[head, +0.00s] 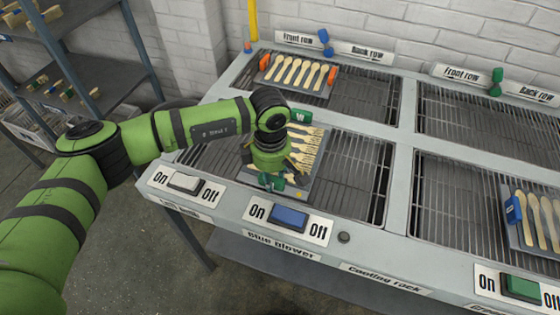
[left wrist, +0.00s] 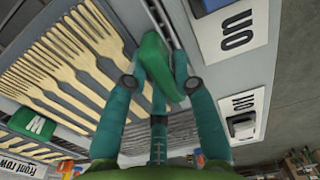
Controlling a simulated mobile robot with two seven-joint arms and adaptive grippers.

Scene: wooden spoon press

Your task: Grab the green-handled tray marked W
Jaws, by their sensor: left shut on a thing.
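The tray (head: 304,188) is grey, holds a row of pale wooden forks (head: 307,150), and lies on the front-left grate of the rack. Its far green handle (head: 300,116) carries a white W, which also shows in the left wrist view (left wrist: 34,125). My left gripper (head: 272,180) is over the tray's near end. In the left wrist view its teal fingers (left wrist: 158,82) are shut on the near green handle (left wrist: 160,68). My forearm and wrist hide part of the tray in the head view. My right gripper is not in view.
An orange-handled tray (head: 298,74) of wooden spoons lies on the back-left grate. A blue-handled tray (head: 535,218) is at the right. The blue switch (head: 289,217) and white switch (head: 186,182) sit on the front edge near my gripper. The grate right of the tray is clear.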

